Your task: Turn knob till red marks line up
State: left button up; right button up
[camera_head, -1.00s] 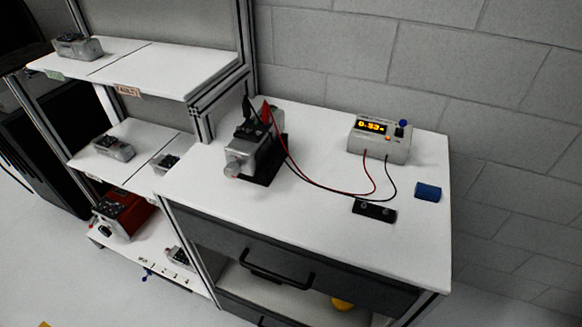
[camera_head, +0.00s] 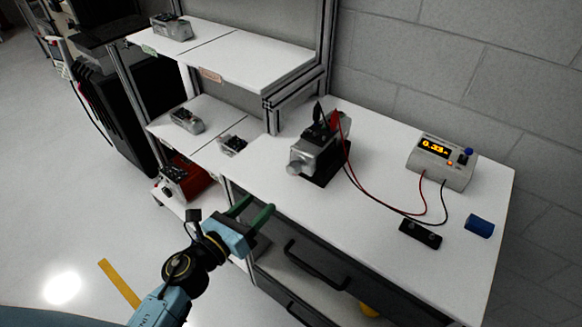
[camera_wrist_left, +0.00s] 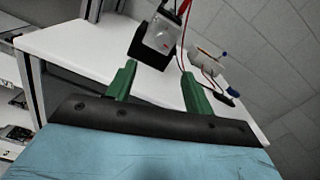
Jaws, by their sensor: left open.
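The grey servo encoder (camera_head: 314,157) sits on a black base on the white bench top, with black and red clips on it. In the left wrist view the servo (camera_wrist_left: 157,38) is beyond the fingers, near the top. My left gripper (camera_head: 257,211) is open and empty, in front of the bench and short of the knob. Its green fingers also show in the left wrist view (camera_wrist_left: 158,82). My right gripper is not in view.
A meter (camera_head: 441,163) with a lit display stands at the bench's right, wired in red and black. A black terminal block (camera_head: 420,234) and a blue cylinder (camera_head: 479,226) lie nearby. Shelves (camera_head: 240,65) with grey units stand left. The front middle of the bench is clear.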

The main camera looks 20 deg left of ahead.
aim_at(291, 172)
pick_arm(q)
jog(key=p+x, duration=0.1)
jog(key=x, duration=1.2)
jog(key=shift+w+r, duration=0.2)
jog(key=c, duration=1)
jog(key=shift+o, duration=0.2)
jog(key=shift+p, duration=0.3)
